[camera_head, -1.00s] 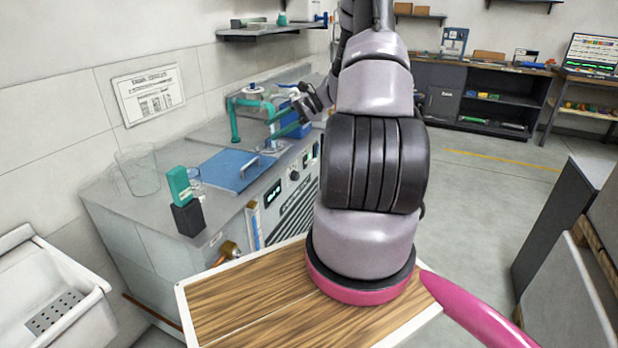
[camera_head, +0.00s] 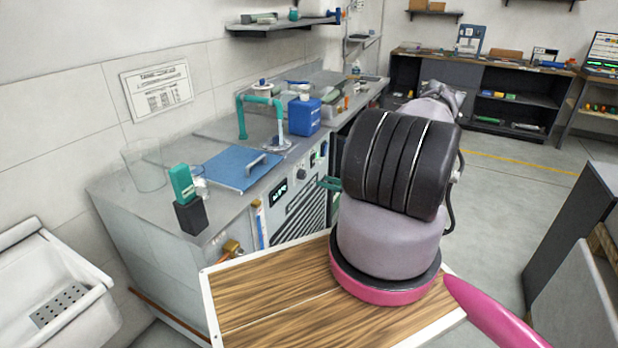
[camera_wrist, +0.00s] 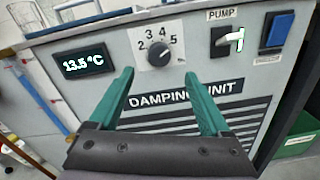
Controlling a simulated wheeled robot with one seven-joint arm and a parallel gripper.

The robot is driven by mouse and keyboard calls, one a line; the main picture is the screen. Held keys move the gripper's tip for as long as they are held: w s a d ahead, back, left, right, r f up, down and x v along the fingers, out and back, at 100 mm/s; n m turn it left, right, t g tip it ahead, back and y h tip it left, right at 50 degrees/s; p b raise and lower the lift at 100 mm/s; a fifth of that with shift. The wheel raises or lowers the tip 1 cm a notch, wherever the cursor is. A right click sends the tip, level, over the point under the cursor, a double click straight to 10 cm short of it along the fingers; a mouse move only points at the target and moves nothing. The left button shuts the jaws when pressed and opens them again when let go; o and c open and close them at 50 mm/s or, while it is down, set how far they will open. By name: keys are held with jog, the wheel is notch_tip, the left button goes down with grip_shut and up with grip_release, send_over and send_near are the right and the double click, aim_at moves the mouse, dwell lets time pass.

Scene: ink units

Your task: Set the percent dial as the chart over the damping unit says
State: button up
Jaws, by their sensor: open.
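The damping unit (camera_head: 235,235) is the grey cabinet at left; its name shows in the wrist view (camera_wrist: 186,95). Its dark round dial (camera_wrist: 158,54) has the numbers 2 to 5 around it; a light mark shows on the knob, but its exact setting is unclear. The dial also shows in the head view (camera_head: 301,174). My gripper (camera_wrist: 158,75) is open and empty, its green fingers spread just below the dial in the picture, with no contact visible. The wall chart (camera_head: 157,90) hangs above the unit; its text is too small to read.
A display (camera_wrist: 83,63) reading 13.5 °C is left of the dial. A pump switch (camera_wrist: 227,40) and a blue button (camera_wrist: 280,30) are at right. On the worktop stand a blue lid (camera_head: 238,170), a blue container (camera_head: 304,116) and a glass beaker (camera_head: 145,168).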

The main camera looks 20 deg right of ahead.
aim_at(305, 175)
jog(key=x, duration=0.8)
jog(key=shift+w+a, duration=0.2)
jog(key=shift+a, duration=0.05)
grip_shut()
